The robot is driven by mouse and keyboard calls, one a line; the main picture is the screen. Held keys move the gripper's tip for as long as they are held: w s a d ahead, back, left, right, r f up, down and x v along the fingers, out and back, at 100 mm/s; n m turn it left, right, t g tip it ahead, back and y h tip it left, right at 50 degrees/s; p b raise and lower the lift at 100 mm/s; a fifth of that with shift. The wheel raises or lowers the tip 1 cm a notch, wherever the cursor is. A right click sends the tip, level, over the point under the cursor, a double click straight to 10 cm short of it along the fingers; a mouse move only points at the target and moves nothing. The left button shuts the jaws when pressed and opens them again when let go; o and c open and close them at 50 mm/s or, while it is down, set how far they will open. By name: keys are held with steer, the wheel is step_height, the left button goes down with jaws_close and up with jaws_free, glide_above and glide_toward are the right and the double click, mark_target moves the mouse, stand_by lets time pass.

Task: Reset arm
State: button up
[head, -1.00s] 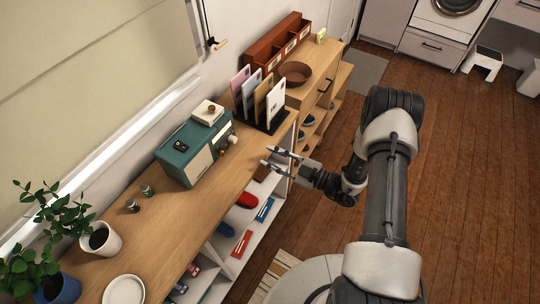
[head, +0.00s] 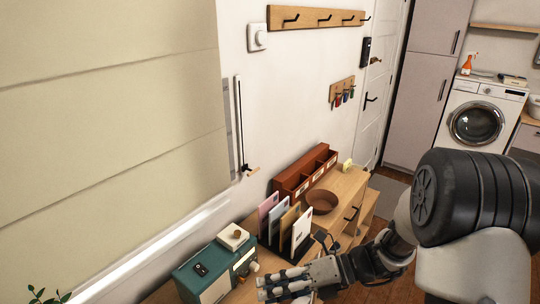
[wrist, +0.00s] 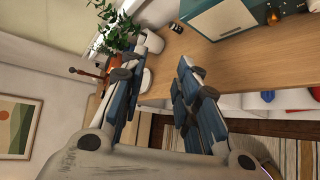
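My gripper (head: 285,282) shows at the bottom of the head view, held out to the left beside the teal radio-like box (head: 214,276). In the wrist view my gripper (wrist: 160,78) has its fingers well apart with nothing between them, so it is open and empty. My arm fills the lower right of the head view. The wrist view looks along the wooden counter (wrist: 240,65), with the teal box (wrist: 228,15) at its top edge.
A letter holder with cards (head: 290,228), a round brown bowl (head: 322,201) and a reddish wooden organizer (head: 305,170) stand along the wall. A washing machine (head: 478,122) is at the far right. In the wrist view a potted plant (wrist: 118,28) is near the counter's end.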

steer(key=s+d+r+n+h, duration=0.2)
steer(key=s+r+n+h, duration=0.15)
steer(key=s+n, duration=0.35)
steer(key=s+d+r+n+h, duration=0.25)
steer(key=s+n+h, duration=0.2)
steer(key=n, duration=0.55)
steer(key=s+d+r+n+t+h, duration=0.4)
steer(key=d+n, duration=0.5)
steer(key=n, duration=0.5)
steer(key=shift+s+r+n+t+h, duration=0.35)
steer(key=shift+r+t+h, duration=0.15)
steer(key=shift+r+h, duration=0.4)
